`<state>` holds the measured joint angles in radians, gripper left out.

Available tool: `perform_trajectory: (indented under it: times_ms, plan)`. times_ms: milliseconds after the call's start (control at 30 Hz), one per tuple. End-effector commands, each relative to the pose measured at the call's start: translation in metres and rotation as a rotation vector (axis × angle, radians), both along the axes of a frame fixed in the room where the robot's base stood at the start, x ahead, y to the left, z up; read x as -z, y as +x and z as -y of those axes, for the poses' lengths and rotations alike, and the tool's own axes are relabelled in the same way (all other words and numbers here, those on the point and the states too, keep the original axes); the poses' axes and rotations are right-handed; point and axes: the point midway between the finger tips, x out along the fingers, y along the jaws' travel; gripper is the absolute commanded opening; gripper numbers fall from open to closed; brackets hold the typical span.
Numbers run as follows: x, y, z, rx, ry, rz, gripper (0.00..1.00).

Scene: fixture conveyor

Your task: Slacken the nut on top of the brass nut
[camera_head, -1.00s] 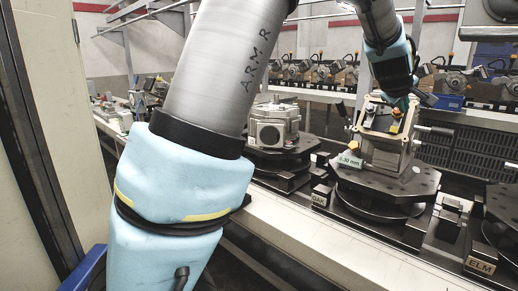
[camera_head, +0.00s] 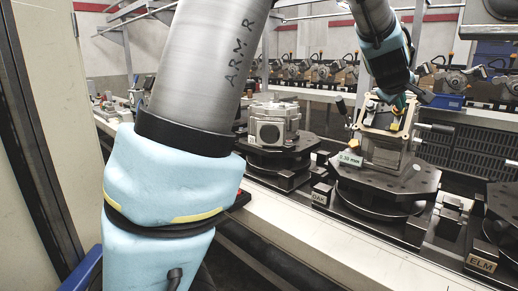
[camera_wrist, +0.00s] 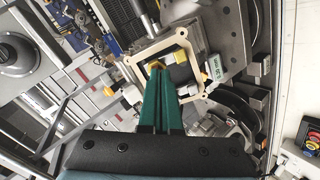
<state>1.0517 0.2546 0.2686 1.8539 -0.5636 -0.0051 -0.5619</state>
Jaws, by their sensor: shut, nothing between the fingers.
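A metal fixture with a pale square frame (camera_head: 374,123) on its top stands on a dark turntable at the right. My gripper (camera_head: 401,101) points down at the frame's opening. In the wrist view, my green fingers (camera_wrist: 161,72) are together with nothing held between them. A small brass-coloured piece (camera_wrist: 154,66) shows right at the fingertips, inside the frame (camera_wrist: 133,62). I cannot tell whether the fingers touch it. The fingers partly hide it, and no separate nut on top of it can be made out.
Another grey metal housing (camera_head: 268,131) stands on a turntable to the left. Handles stick out from the fixture's sides, and a "3.30 mm" label (camera_head: 349,159) is at its left. A pale conveyor rail (camera_head: 330,240) runs in front. Several similar fixtures line the back.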

Motion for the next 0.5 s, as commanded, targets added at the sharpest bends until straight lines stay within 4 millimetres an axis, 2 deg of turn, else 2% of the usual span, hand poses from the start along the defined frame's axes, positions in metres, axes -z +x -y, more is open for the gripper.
perform_trajectory:
  times_ms: [33,200,500]
  plan:
    - [0.007,0.004,0.003,0.000,0.001,0.000,0.00]
    - [0.018,0.018,0.017,0.000,0.001,0.000,0.00]
    - [0.028,0.034,0.032,-0.001,0.000,-0.001,0.00]
